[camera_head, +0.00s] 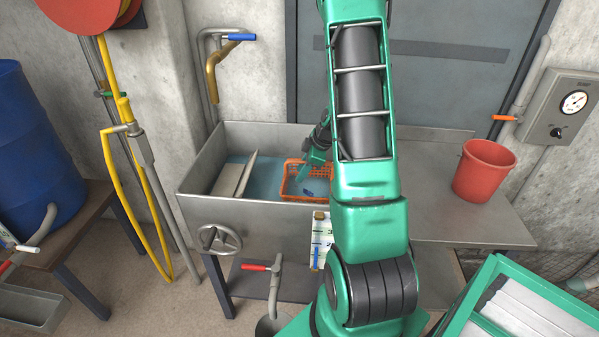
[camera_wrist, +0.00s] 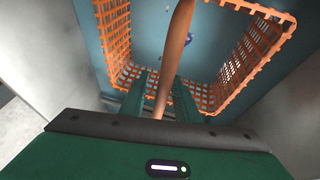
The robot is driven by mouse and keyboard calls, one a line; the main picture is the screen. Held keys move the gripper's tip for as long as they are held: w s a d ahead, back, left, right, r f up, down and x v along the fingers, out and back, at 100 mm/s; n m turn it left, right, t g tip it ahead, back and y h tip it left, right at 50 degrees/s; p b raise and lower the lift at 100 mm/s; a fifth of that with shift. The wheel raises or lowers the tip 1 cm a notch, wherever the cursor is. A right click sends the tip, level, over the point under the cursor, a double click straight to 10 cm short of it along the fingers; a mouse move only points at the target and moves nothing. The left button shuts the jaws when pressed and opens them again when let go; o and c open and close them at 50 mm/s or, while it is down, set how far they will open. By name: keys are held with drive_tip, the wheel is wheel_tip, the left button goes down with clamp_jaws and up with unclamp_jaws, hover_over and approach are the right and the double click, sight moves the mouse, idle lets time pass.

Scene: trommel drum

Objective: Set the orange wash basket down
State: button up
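The orange wash basket (camera_head: 290,187) is a mesh basket in the right part of the metal tank, within its walls, over or in the blue water. In the wrist view its mesh wall (camera_wrist: 258,50) surrounds a blue floor or water, and its brown-orange handle (camera_wrist: 178,45) runs between my fingers. My gripper (camera_wrist: 164,85) is closed around this handle, with one green finger on each side; it also shows over the basket in the head view (camera_head: 316,158). A small blue item (camera_head: 306,192) shows inside the basket outline. I cannot tell whether the basket touches the tank bottom.
The metal tank (camera_head: 255,215) has a slanted pale board (camera_head: 235,178) on its left. A handwheel (camera_head: 218,240) sticks out in front. A blue barrel (camera_head: 35,150) stands at left.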

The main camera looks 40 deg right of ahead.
drive_tip(key=shift+r, duration=0.1)
drive_tip(key=v, duration=1.1)
drive_tip(key=s+a+r+m+g, duration=0.2)
drive_tip(key=s+a+r+m, duration=0.3)
drive_tip(key=s, duration=0.7)
drive_tip(key=s+a+r+m+g+h, duration=0.1)
drive_tip(key=s+a+r+m+g, duration=0.2)
drive_tip(key=s+a+m, duration=0.7)
drive_tip(key=s+a+r, duration=0.2)
drive_tip(key=a, duration=0.1)
drive_tip(key=shift+w+f, duration=0.3)
drive_tip(key=shift+w, duration=0.25)
